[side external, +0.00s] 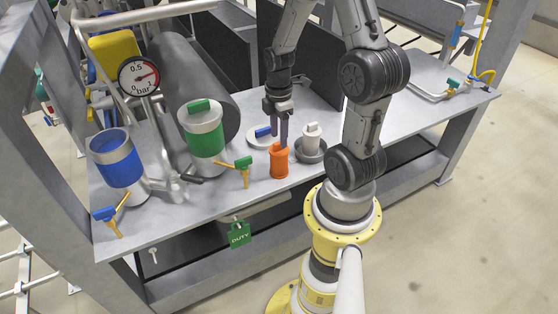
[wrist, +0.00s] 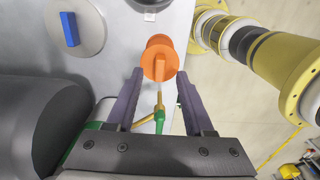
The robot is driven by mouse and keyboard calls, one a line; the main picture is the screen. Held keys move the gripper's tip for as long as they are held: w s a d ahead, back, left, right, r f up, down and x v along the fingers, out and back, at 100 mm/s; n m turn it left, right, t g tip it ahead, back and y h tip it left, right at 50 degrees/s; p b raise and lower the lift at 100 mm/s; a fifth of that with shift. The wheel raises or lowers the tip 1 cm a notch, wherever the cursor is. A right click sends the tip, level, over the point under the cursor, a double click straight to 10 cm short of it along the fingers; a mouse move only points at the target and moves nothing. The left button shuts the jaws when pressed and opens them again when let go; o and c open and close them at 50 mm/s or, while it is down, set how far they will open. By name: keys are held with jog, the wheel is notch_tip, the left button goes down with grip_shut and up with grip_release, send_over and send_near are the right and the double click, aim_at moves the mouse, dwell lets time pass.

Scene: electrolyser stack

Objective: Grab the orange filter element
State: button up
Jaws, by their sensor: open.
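The orange filter element (side external: 279,162) stands upright on the grey metal bench in the side external view. In the wrist view the orange filter element (wrist: 159,60) shows from above, a little beyond the fingertips. My gripper (side external: 279,140) is just above and behind it in the side external view. In the wrist view my gripper (wrist: 158,75) has its two dark fingers apart, with nothing held between them. Whether a finger touches the element cannot be told.
A white element in a dark grey dish (side external: 311,153) stands close right of the orange one. A light disc with a blue handle (side external: 263,132) lies behind. A green-handled valve (side external: 243,170), a green-banded canister (side external: 203,133) and a blue-banded canister (side external: 118,163) stand left. The bench's front edge is close.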

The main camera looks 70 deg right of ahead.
aim_at(279, 158)
jog(key=shift+f, duration=1.3)
grip_shut()
dwell(0.4)
